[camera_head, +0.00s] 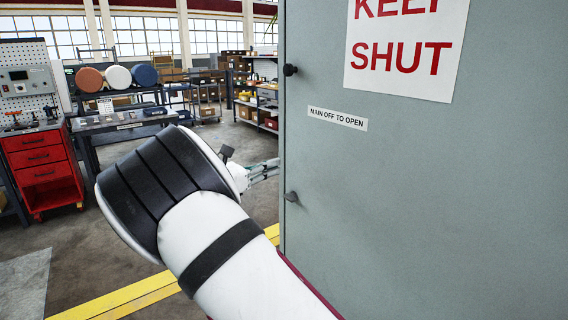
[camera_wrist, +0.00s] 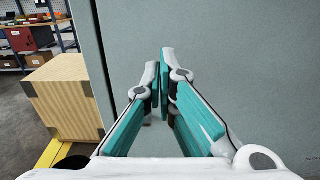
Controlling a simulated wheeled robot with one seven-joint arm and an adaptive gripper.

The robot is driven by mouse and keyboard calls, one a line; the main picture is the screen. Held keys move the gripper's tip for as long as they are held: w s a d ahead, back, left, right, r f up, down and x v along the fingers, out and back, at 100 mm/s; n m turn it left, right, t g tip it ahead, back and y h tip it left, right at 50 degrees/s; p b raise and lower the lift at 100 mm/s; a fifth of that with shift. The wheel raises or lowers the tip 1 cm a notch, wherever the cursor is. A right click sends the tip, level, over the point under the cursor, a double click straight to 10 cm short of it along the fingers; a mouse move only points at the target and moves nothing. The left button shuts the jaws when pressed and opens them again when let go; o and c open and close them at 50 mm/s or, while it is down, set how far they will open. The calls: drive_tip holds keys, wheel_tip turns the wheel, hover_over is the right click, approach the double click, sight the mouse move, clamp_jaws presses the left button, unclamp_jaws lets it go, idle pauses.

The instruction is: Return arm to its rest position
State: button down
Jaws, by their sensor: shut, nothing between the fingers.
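My arm, white with black bands, reaches up from the bottom of the head view. My gripper (camera_head: 268,169) shows only in part there, beyond the wrist and close to the left edge of the grey cabinet (camera_head: 430,210). In the wrist view my gripper (camera_wrist: 160,75) has its two teal-padded fingers together at the tips, with nothing between them. The grey cabinet face (camera_wrist: 230,50) fills the background behind the fingers. Whether the fingertips touch the cabinet cannot be told.
The cabinet carries a KEEP SHUT sign (camera_head: 405,45) and two dark knobs near its left edge. A wooden crate (camera_wrist: 62,98) stands left of the fingers. A red tool cabinet (camera_head: 42,170) and workbenches stand at the left. Open floor with a yellow line (camera_head: 125,298) lies between.

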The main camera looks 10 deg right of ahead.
drive_tip(key=v, duration=0.5)
drive_tip(key=s+d+r+m+g+y, duration=0.2)
drive_tip(key=s+d+m+g+y, duration=0.55)
drive_tip(key=s+d, duration=0.95)
drive_tip(key=s+a+m+t+y, duration=0.2)
drive_tip(key=s+m+y, duration=0.2)
drive_tip(key=s, duration=0.9)
drive_tip(key=s+a+f+m+t+y, duration=0.1)
drive_tip(key=s+m+y, duration=0.4)
drive_tip(key=s+m, duration=0.6)
drive_tip(key=shift+s+a+t+p, duration=0.45)
drive_tip(key=shift+s+t, duration=0.2)
drive_tip(key=shift+s, duration=0.4)
drive_tip(key=c, duration=2.4)
unclamp_jaws()
